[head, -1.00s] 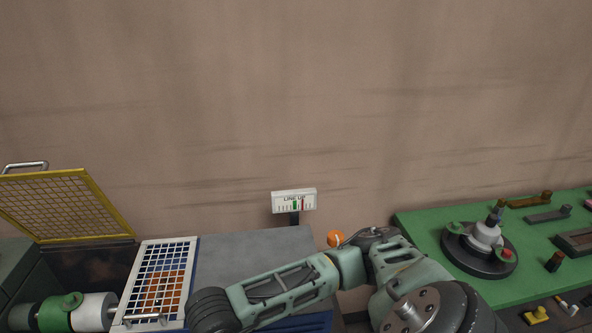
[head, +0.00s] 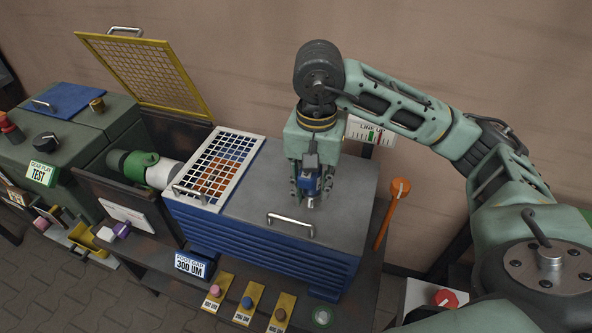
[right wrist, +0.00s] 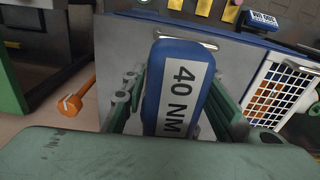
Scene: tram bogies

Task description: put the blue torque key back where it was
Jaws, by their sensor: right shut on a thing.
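The blue torque key (head: 309,184) is held in my right gripper (head: 308,190), between its fingers. In the right wrist view the key (right wrist: 178,88) shows a white label reading "40 NM". In the head view the key hangs above the grey top of the blue cabinet, with a metal part at its lower end. I cannot tell how far it is above the top. My left gripper is not in view.
The grey cabinet top (head: 345,193) has a metal handle. A white grid cover (head: 213,168) lies left of it; a yellow mesh lid (head: 150,70) stands raised behind. An orange-headed lever (head: 393,208) stands right. Yellow plates with coloured knobs (head: 248,303) sit in front.

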